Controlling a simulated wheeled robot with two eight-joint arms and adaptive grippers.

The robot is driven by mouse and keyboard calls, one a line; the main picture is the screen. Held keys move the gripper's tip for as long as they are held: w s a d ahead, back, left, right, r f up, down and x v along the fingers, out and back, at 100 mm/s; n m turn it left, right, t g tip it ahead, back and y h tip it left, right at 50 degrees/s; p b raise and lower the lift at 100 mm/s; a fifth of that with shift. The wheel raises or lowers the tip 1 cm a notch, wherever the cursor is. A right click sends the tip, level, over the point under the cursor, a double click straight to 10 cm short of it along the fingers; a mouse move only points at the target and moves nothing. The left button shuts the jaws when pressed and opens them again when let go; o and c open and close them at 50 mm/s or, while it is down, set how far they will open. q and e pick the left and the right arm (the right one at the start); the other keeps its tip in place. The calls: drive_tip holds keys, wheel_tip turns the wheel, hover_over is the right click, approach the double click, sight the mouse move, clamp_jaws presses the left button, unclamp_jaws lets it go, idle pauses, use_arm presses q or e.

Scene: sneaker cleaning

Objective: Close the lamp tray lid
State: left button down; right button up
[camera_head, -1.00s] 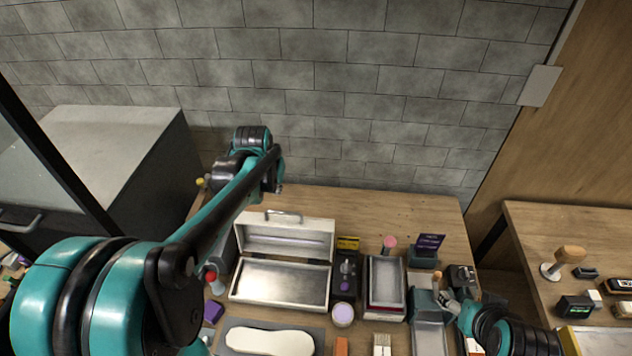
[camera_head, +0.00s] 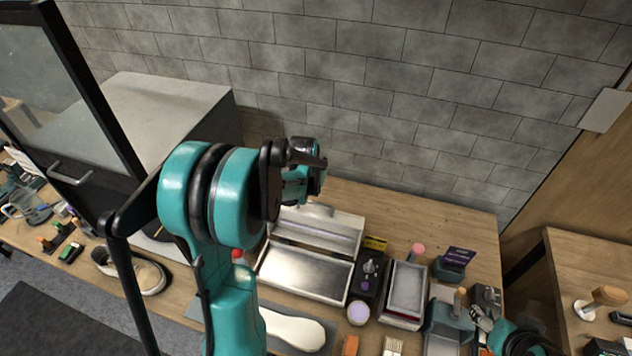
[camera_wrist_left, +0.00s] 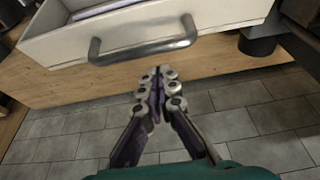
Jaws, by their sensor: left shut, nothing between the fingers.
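The lamp tray (camera_head: 306,277) is a shallow pale metal box on the bench, with its lid (camera_head: 325,231) standing open at the back. The lid also shows in the left wrist view (camera_wrist_left: 215,20), with its grey bar handle (camera_wrist_left: 150,50). My left gripper (camera_wrist_left: 157,72) is shut and empty, with its fingertips close to the handle; I cannot tell whether they touch. In the head view my left arm rises in front of the tray's left side and the left fingers are hidden. My right gripper (camera_head: 482,318) is at the lower right, too small to read.
A dark box with a purple knob (camera_head: 369,268) and a grey tray (camera_head: 406,290) stand right of the lamp tray. A white sole-shaped piece (camera_head: 292,329) lies in front. A large grey cabinet (camera_head: 160,105) stands at left. The block wall is behind.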

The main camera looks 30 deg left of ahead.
use_arm(q)
drive_tip(key=shift+s+d+r, duration=0.15)
drive_tip(key=shift+s+d, duration=0.05)
drive_tip(key=shift+s, duration=0.6)
drive_tip(key=shift+w, duration=0.1)
drive_tip(key=shift+s, duration=0.2)
